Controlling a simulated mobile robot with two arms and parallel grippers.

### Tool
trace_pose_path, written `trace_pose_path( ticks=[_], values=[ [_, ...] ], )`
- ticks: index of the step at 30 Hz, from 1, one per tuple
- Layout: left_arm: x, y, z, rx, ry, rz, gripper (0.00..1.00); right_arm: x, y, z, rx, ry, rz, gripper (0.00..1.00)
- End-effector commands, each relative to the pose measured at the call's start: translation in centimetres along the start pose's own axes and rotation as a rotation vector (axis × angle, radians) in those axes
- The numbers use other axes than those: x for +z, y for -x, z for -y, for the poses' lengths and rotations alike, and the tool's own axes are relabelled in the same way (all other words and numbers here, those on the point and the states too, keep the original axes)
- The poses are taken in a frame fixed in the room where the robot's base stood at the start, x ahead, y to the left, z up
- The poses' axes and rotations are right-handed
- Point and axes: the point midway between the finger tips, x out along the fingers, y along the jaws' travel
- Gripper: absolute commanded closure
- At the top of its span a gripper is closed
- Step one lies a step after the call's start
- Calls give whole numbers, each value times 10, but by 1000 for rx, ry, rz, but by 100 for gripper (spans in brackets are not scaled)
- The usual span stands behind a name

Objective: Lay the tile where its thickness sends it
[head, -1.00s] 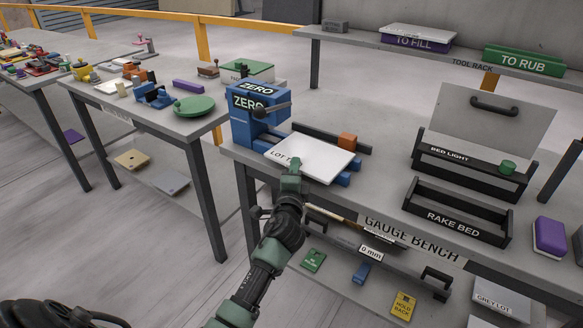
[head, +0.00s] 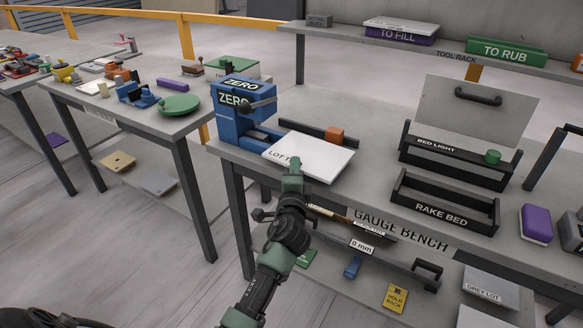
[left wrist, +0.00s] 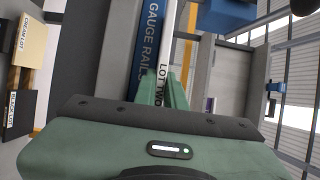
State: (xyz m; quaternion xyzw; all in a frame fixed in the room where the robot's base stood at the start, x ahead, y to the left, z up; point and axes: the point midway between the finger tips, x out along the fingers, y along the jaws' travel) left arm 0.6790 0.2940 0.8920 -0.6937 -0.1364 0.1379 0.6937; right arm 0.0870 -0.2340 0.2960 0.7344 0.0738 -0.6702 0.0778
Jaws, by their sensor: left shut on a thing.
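The white tile (head: 312,156) marked LOT TWO lies flat in front of the blue gauge (head: 240,118) with ZERO labels, over its blue rails. My left gripper (head: 292,170) is shut on the tile's near edge. In the left wrist view the tile (left wrist: 172,50) shows edge-on between my green fingers (left wrist: 170,95), beside the GAUGE RAILS label (left wrist: 150,45). I cannot tell whether it touches the rails. The black BED LIGHT frame (head: 455,160) and the black RAKE BED frame (head: 445,208) stand to the right. My right gripper is not in view.
An orange block (head: 336,134) sits by a dark bar behind the tile. A grey panel with a handle (head: 480,115) stands behind BED LIGHT. A purple-and-white block (head: 536,224) is at right. The TOOL RACK shelf (head: 400,47) runs behind. Another table (head: 150,125) stands left.

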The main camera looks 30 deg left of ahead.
Motion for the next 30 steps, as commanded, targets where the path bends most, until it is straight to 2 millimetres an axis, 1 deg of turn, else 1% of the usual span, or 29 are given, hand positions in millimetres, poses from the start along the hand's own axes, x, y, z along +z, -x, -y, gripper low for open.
trace_pose_path(
  ticks=[10,11,12,13,23,26,30],
  values=[
    [-3,1,3,-5,1,-2,100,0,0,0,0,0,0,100],
    [-3,1,3,-6,1,-2,81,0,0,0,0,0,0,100],
    [-3,1,3,-5,2,-1,70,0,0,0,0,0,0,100],
    [-3,1,3,-5,1,-1,64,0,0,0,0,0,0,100],
    [-2,2,1,-2,1,-1,64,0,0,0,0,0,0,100],
    [-3,11,0,0,1,-2,64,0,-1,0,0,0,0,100],
    [-3,34,-1,0,2,-3,64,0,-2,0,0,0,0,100]
  ],
)
